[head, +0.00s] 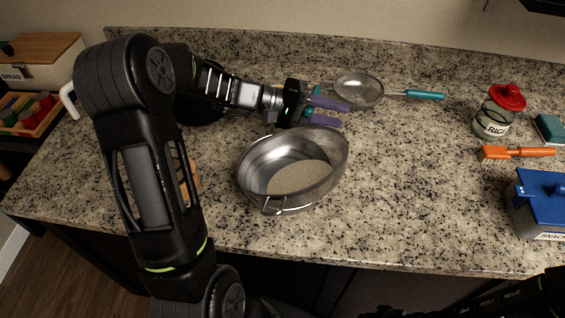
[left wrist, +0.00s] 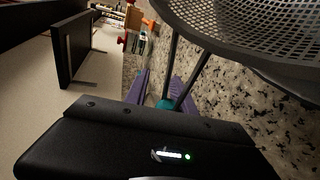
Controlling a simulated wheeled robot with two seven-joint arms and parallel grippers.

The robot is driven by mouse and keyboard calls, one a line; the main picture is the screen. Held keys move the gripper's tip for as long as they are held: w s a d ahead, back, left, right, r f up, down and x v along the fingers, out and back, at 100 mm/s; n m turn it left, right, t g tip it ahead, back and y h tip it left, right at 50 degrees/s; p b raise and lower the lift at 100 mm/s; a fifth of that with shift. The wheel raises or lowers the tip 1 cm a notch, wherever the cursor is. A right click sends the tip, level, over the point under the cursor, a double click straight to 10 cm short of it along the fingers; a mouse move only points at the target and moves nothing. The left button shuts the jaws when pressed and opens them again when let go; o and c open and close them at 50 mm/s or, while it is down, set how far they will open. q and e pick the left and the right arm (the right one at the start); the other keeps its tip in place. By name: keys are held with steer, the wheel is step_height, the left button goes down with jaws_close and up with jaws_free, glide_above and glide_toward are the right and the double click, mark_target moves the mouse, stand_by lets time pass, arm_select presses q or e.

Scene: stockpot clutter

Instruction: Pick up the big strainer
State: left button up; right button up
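The big strainer (head: 318,192) is a wide metal mesh bowl with a hook on its near rim, at the middle of the counter in the head view. Whether it touches the counter is unclear. In the left wrist view its dark mesh bowl (left wrist: 245,28) fills the top right, and wire arms run to a teal handle. My left gripper (head: 332,112), with purple fingers, is just beyond the bowl's far rim. My right gripper is out of view; only dark arm parts show at bottom right.
A smaller strainer (head: 358,90) with a teal handle lies behind and right of my left gripper. At right are a red-lidded rice jar (head: 493,122), an orange brush (head: 515,153) and a blue-lidded box (head: 545,190). The counter right of the big strainer is clear.

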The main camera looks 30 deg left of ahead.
arm_select(q)
jaws_close()
stand_by(1.0)
